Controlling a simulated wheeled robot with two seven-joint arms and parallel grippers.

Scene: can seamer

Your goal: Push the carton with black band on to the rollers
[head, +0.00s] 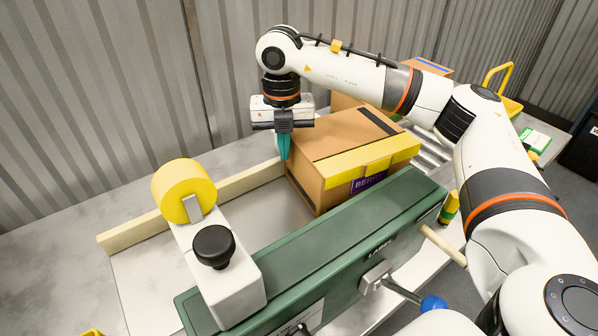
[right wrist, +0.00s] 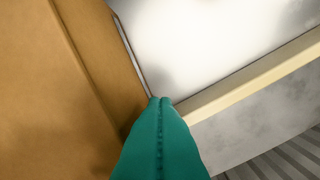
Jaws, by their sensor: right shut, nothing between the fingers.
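The carton with the black band (head: 345,155) is brown, with a yellow strip and a purple label on its near side. It sits on the pale bed between the green beam and the wooden rail, its right end close to the rollers (head: 428,150). My right gripper (head: 284,156) points down at the carton's left end, its teal fingers shut and empty. In the right wrist view the fingers (right wrist: 160,102) are beside the carton (right wrist: 60,90); I cannot tell whether they touch it. My right arm hides part of the rollers. My left gripper is out of view.
The green beam (head: 320,250) runs along the near side; the wooden rail (head: 235,183) runs along the far side. A white head with a yellow roll (head: 183,188) and black knob stands at left. Another carton (head: 428,67) with a blue band is behind my arm. A blue-knobbed lever (head: 433,302) sticks out in front.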

